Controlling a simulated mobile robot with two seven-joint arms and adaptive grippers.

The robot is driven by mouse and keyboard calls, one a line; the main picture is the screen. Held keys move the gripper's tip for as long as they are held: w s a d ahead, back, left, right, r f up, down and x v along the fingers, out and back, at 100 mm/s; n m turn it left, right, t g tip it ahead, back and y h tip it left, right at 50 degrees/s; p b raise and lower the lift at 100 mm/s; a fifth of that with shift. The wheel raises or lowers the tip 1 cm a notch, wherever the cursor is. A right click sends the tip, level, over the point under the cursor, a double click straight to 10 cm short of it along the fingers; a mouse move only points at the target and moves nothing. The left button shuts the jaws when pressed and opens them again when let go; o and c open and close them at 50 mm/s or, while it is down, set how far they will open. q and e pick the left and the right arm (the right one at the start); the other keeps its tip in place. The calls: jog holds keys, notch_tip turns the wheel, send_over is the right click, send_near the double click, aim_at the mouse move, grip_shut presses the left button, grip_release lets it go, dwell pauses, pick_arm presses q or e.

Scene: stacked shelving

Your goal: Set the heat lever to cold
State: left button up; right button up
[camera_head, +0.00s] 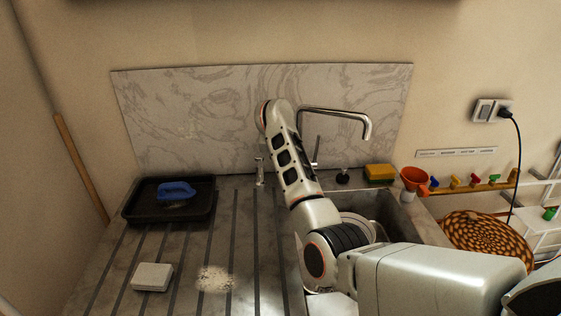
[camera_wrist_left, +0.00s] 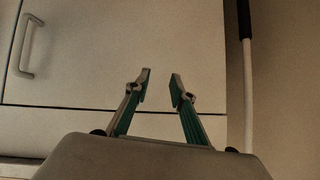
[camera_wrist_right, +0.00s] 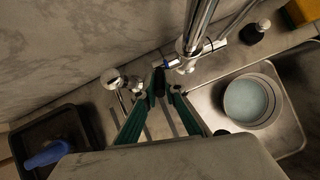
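The chrome faucet (camera_head: 366,124) stands behind the sink, with a thin upright lever (camera_head: 317,150) beside its spout in the head view. In the right wrist view the faucet base (camera_wrist_right: 188,48) carries a short crosspiece with a blue mark (camera_wrist_right: 167,63). I cannot tell the heat lever's exact setting. My right gripper (camera_wrist_right: 167,88) is just in front of the blue-marked end, its fingertips a narrow gap apart, with nothing seen between them. In the head view my right arm hides this gripper. My left gripper (camera_wrist_left: 161,80) is open and empty, facing a cabinet front.
The sink (camera_head: 392,212) holds a round pot (camera_wrist_right: 252,100). A small chrome fitting (camera_wrist_right: 112,80) stands left of my right gripper. A black tray (camera_head: 205,205) with a blue brush (camera_head: 176,191) is at left. A yellow sponge (camera_head: 380,172) and orange funnel (camera_head: 413,177) are at right.

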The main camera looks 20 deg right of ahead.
jog(key=o, duration=0.3)
jog(key=shift+o, duration=0.2)
jog(key=v, duration=0.7)
jog(key=shift+r, duration=0.2)
jog(key=shift+s, duration=0.1)
